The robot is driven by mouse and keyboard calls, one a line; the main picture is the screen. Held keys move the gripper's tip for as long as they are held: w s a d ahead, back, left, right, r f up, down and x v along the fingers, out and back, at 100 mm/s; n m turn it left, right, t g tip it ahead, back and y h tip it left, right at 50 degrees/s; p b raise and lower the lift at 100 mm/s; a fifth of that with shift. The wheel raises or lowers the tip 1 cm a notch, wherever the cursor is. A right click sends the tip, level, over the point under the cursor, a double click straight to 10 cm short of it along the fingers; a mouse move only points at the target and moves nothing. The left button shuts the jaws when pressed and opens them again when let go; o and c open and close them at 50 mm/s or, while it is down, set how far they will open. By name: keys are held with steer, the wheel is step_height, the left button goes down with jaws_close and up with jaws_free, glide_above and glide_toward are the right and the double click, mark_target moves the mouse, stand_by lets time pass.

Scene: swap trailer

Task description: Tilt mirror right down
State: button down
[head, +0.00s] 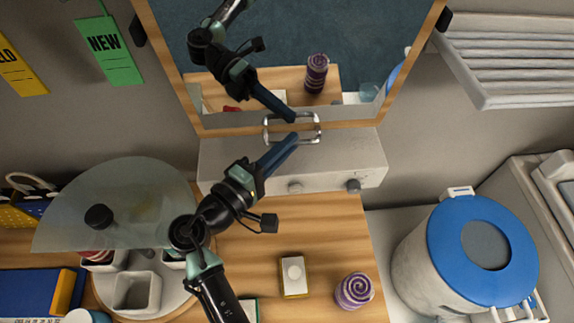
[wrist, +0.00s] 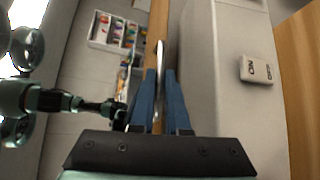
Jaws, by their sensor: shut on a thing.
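The mirror (head: 350,40) hangs on the wall in a wooden frame. It leans so that it reflects my arm, the table and a purple striped jar. A metal loop handle (head: 313,127) sits at the middle of its lower frame edge. My gripper (head: 292,139) is at this handle, its blue fingers reaching up from below. In the wrist view the fingers of my gripper (wrist: 161,72) are close together around the bright metal handle (wrist: 160,50), so it is shut on the handle. The exact contact is partly hidden by the fingers.
A grey box with knobs (head: 350,160) stands just below the mirror, close to my gripper. A round glass plate (head: 120,200) is at the left. The purple swirled jar (head: 354,291) and a small yellow-white box (head: 293,270) are on the table. A blue-lidded bin (head: 425,265) stands right.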

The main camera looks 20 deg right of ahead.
steer(key=shift+w+d+b, duration=0.25)
steer(key=shift+w+b, duration=0.35)
steer(key=shift+w, duration=0.15)
steer(key=shift+w+d+b, duration=0.2)
steer(key=shift+w+b, duration=0.4)
steer(key=shift+w, duration=0.15)
steer(key=shift+r, duration=0.15)
steer(key=c, duration=0.9)
jaws_free()
steer(key=shift+w+d, duration=0.1)
steer(key=shift+w, duration=0.05)
steer(key=shift+f+b+v, duration=0.2)
steer(key=shift+b+v, duration=1.55)
steer(key=shift+v, duration=4.85)
steer(key=shift+f, duration=0.1)
